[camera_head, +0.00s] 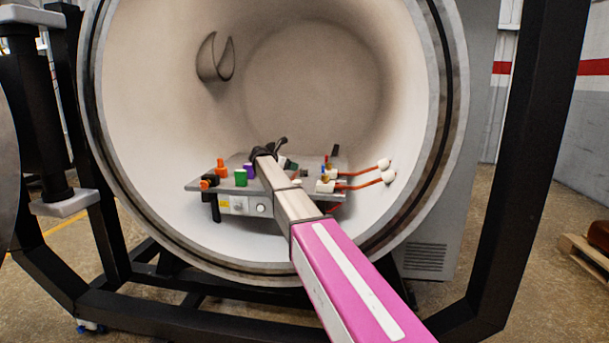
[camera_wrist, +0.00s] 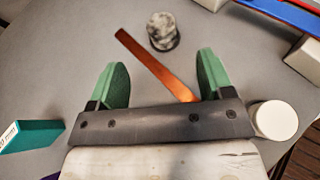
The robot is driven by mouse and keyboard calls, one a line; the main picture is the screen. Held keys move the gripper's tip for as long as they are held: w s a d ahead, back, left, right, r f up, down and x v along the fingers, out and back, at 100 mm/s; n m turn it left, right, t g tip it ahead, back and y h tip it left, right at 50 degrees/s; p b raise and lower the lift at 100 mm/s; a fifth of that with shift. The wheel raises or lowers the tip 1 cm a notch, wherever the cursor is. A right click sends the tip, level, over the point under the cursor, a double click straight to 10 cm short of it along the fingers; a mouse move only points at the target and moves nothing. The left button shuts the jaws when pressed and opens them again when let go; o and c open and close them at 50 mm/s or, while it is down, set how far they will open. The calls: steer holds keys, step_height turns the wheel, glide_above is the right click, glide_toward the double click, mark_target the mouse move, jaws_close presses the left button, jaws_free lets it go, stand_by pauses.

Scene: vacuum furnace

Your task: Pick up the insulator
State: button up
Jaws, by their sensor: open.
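My gripper (camera_wrist: 160,66) has two green fingers spread apart, with nothing held between them. A mottled grey-white short cylinder (camera_wrist: 163,31) stands beyond the fingertips in the wrist view. A plain white round piece (camera_wrist: 275,120) is just right of the gripper's base. I cannot tell for certain which of these is the insulator. A flat copper strip (camera_wrist: 150,60) lies slanting between the cylinder and the gripper, its near end close to the right finger. In the head view my arm reaches into the chamber and hides much of the gripper and the small pieces around it.
The grey work plate (camera_head: 205,186) sits inside the round white chamber (camera_head: 145,120). Green (camera_head: 241,177) and orange (camera_head: 222,168) blocks stand on its left. White-ended copper-coloured rods (camera_head: 362,172) project at the right. A teal box (camera_wrist: 30,135) lies left of my gripper.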

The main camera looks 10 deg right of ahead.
mark_target(303, 169)
steer(key=shift+f+n, duration=0.1)
steer(key=shift+n, duration=0.2)
steer(key=shift+w+d+f, duration=0.15)
steer(key=x, duration=0.4)
steer(key=shift+w, duration=0.2)
steer(key=x, duration=0.5)
steer(key=shift+d+f, duration=0.1)
steer(key=shift+d, duration=0.3)
steer(key=c, duration=1.1)
